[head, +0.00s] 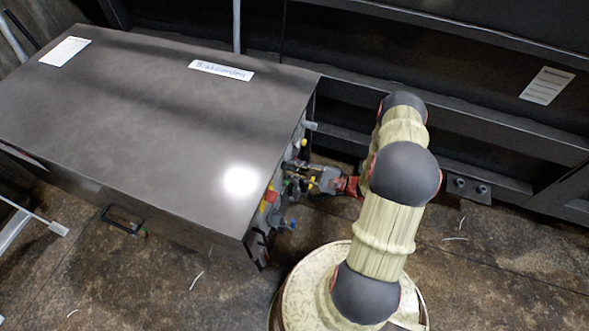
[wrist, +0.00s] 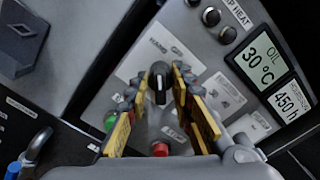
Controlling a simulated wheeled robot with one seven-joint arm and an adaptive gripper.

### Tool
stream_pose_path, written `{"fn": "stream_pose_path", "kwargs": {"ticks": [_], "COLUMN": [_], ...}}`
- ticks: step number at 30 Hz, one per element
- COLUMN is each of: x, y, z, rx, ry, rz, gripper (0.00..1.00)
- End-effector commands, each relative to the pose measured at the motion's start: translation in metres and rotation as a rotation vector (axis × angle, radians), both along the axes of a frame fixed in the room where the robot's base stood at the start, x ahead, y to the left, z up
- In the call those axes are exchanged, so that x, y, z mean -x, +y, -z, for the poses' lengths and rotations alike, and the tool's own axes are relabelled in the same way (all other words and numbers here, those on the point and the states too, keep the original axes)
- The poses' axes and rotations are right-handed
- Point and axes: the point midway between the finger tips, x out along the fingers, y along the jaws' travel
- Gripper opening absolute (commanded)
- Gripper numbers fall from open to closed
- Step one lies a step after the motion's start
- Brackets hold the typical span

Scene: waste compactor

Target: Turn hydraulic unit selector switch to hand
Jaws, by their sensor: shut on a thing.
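The selector switch (wrist: 159,82) is a black knob with a pale pointer mark, on a light plate of the grey control panel. Lettering above it appears to read HAND and OFF. My gripper (wrist: 158,92) has its yellow-padded fingers on either side of the knob and is shut on it. The pointer mark looks nearly upright in the wrist view. In the head view, my gripper (head: 314,178) reaches the panel on the end of the grey cabinet (head: 170,110); the knob cannot be made out there.
A green button (wrist: 110,122) and a red button (wrist: 160,149) lie near the fingers. Displays (wrist: 262,60) reading 30 °C and 450 h are at the right. Black knobs (wrist: 211,16) sit above. A dark wall structure (head: 480,100) stands behind my arm.

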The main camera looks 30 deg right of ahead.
Motion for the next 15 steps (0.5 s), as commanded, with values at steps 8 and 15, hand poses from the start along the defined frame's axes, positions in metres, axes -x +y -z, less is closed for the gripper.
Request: {"fn": "stream_pose_path", "kwargs": {"ticks": [8, 15], "x": [0.0, -0.0001], "y": [-0.0005, -0.0006], "z": [0.0016, 0.0013], "rx": [0.035, 0.036], "ry": [-0.022, -0.024], "rz": [0.002, 0.002], "gripper": [0.0, 0.0]}}
